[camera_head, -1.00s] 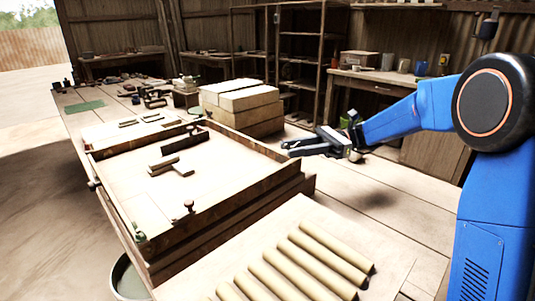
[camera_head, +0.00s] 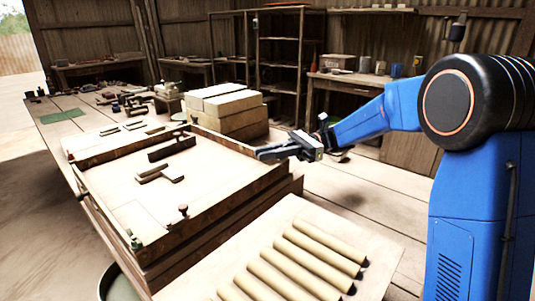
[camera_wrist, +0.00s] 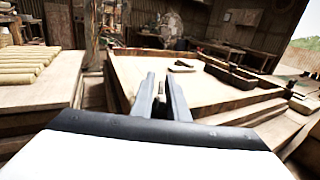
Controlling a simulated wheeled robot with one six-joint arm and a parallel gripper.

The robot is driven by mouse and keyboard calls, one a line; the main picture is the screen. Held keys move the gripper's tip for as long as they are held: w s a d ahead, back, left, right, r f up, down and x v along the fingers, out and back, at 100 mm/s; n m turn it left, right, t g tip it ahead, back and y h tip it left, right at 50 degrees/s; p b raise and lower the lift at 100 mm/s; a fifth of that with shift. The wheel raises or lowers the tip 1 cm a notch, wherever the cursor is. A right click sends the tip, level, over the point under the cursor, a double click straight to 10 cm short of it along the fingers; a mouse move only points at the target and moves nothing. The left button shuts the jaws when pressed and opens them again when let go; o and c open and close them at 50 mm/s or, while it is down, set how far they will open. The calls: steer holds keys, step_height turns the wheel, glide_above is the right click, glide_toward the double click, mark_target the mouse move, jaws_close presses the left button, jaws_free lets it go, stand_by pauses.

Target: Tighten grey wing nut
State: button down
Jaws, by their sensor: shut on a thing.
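My gripper (camera_wrist: 160,88) is at the right rear side of the tile press, a wooden frame (camera_head: 235,196) with a pale bed. It also shows in the head view (camera_head: 264,153). Its fingers are close together, shut on a small narrow piece (camera_wrist: 160,85) between their tips, which I take to be the grey wing nut. The fingers hide most of it, so its wings and how far it is turned cannot be seen. A dark knob (camera_head: 183,211) stands on the frame's near edge, and a small green fitting (camera_head: 135,242) is at the near left corner.
A T-shaped piece (camera_head: 160,173) and a dark bar (camera_head: 171,149) lie on the press. A board with several tan rolls (camera_head: 290,258) is in front. Stacked pale blocks (camera_head: 225,105) stand behind. The bench right of the press is mostly clear.

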steer(key=shift+m+t, duration=0.3)
steer(key=shift+t, duration=0.1)
steer(key=m+t+y, duration=0.1)
steer(key=t, duration=0.1)
steer(key=w+m+t, duration=0.1)
steer(key=m+t, duration=0.1)
steer(key=t, duration=0.1)
steer(key=shift+a+y, duration=0.15)
steer(key=shift+y, duration=0.25)
steer(key=m+t, duration=0.2)
steer(key=t, duration=0.1)
steer(key=w+m+t, duration=0.1)
steer(key=m+t, duration=0.1)
steer(key=shift+w+t, duration=0.1)
steer(key=shift+t, duration=0.3)
steer(key=m+t+h, duration=0.1)
steer(key=t, duration=0.1)
steer(key=w+m+t, duration=0.1)
steer(key=m+t, duration=0.1)
steer(key=shift+t+h, duration=0.4)
steer(key=shift+w+d+m+t+h, duration=0.2)
steer(key=shift+m+t+h, duration=0.2)
steer(key=shift+m+t, duration=0.2)
steer(key=shift+w+d+m+t+h, duration=0.2)
steer(key=shift+m+t+h, duration=0.25)
steer(key=shift+t, duration=0.25)
steer(key=shift+w+m+t, duration=0.1)
steer(key=shift+m+t, duration=0.15)
steer(key=shift+t, duration=0.05)
